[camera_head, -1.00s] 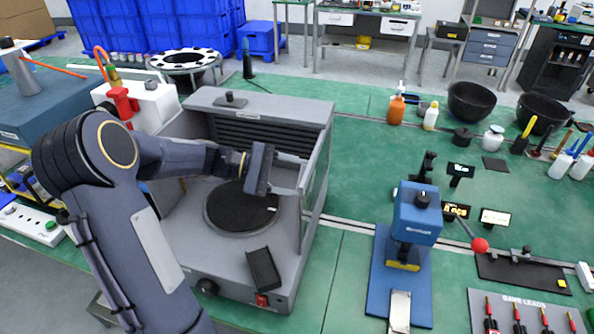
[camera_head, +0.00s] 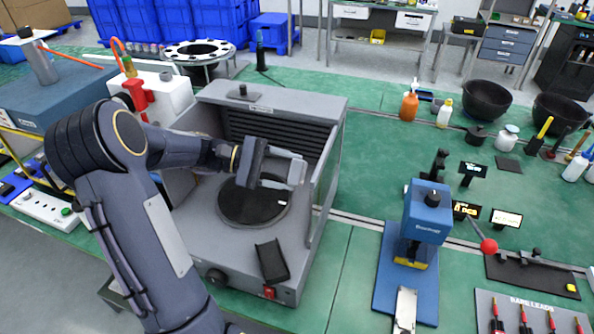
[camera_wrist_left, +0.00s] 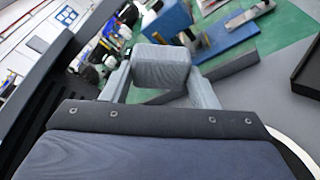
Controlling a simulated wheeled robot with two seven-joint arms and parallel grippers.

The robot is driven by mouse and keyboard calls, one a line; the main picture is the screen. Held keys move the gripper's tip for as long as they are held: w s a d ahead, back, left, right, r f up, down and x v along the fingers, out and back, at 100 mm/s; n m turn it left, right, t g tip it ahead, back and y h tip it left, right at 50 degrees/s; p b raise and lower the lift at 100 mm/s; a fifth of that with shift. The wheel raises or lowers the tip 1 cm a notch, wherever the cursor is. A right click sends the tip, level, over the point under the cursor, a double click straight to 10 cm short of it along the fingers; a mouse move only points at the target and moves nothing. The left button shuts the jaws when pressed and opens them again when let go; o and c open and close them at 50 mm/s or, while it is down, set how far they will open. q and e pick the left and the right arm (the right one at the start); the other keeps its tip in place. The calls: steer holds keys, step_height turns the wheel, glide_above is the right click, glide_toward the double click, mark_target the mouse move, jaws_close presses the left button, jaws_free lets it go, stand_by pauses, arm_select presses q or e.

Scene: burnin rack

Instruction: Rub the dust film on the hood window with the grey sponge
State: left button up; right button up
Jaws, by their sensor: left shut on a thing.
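The grey hood (camera_head: 205,255) is an open-fronted box with a dark round turntable (camera_head: 245,215) inside. Its window (camera_head: 322,195) is the pane in the right side wall, seen nearly edge-on. I cannot make out the dust film. My left gripper (camera_head: 297,172) is inside the hood above the turntable, its fingers pointing right toward the window, with a gap between. It is shut on the grey sponge, a rounded block (camera_wrist_left: 162,66) between the two fingers (camera_wrist_left: 160,88) in the left wrist view. In the head view the fingers mostly hide the sponge. My right gripper is not in view.
A dark tray (camera_head: 272,262) sits at the hood's front edge. A blue press (camera_head: 425,225) stands right of the hood, with a red-knobbed lever. Bottles and black bowls (camera_head: 486,98) are at the back right. Green bench surface (camera_head: 370,150) is clear between hood and bottles.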

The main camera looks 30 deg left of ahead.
arm_select(q)
steer(key=shift+s+a, duration=0.2)
steer(key=shift+a, duration=0.65)
